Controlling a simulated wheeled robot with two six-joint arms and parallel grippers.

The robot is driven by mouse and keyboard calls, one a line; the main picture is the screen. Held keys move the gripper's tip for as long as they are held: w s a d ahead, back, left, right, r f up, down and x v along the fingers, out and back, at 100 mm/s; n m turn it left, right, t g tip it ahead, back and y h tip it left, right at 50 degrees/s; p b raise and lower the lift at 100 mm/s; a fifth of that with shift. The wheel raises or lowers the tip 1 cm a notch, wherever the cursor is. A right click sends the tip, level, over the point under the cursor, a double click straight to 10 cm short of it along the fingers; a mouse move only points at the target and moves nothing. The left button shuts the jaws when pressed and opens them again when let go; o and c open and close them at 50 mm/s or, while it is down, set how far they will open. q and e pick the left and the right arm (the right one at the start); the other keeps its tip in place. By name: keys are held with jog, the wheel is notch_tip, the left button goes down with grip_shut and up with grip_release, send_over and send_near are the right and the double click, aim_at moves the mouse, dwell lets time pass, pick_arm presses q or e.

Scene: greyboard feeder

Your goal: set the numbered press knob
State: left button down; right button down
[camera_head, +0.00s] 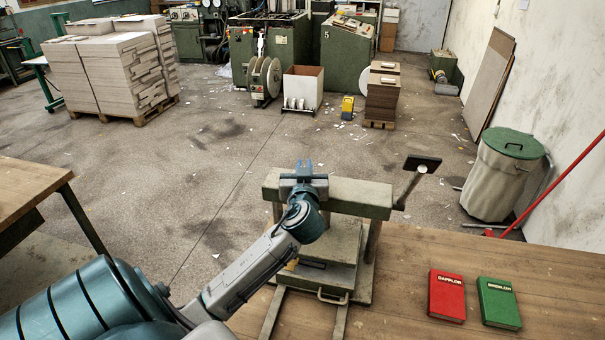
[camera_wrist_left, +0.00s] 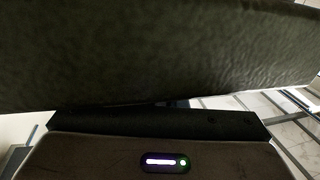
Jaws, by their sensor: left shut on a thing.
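The press (camera_head: 355,194) is a grey-green frame with a thick top beam, standing on the wooden table. My left gripper (camera_head: 303,170) is at the left part of this beam, in front of and above it. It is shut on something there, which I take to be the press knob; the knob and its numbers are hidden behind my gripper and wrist. In the left wrist view the dark green beam (camera_wrist_left: 150,50) fills the upper half, close to the gripper body. My right gripper is not in view.
A bar with a dark block (camera_head: 422,163) sticks out at the press's right end. A red book (camera_head: 446,295) and a green book (camera_head: 499,303) lie on the table (camera_head: 560,275) at the right. A lidded bin (camera_head: 502,180) stands beyond. The table between press and books is clear.

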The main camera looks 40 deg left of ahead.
pick_arm(q)
jog(key=shift+w+d+m+t+h+b, duration=0.15)
jog(key=shift+m+t+h+b, duration=0.2)
jog(key=shift+m+t+h, duration=1)
jog(key=shift+h, duration=0.25)
jog(key=c, duration=1.5)
grip_release()
jog(key=b+v, duration=0.4)
jog(key=v, duration=0.6)
jog(key=shift+s+d+r, duration=0.2)
jog(key=shift+s, duration=0.15)
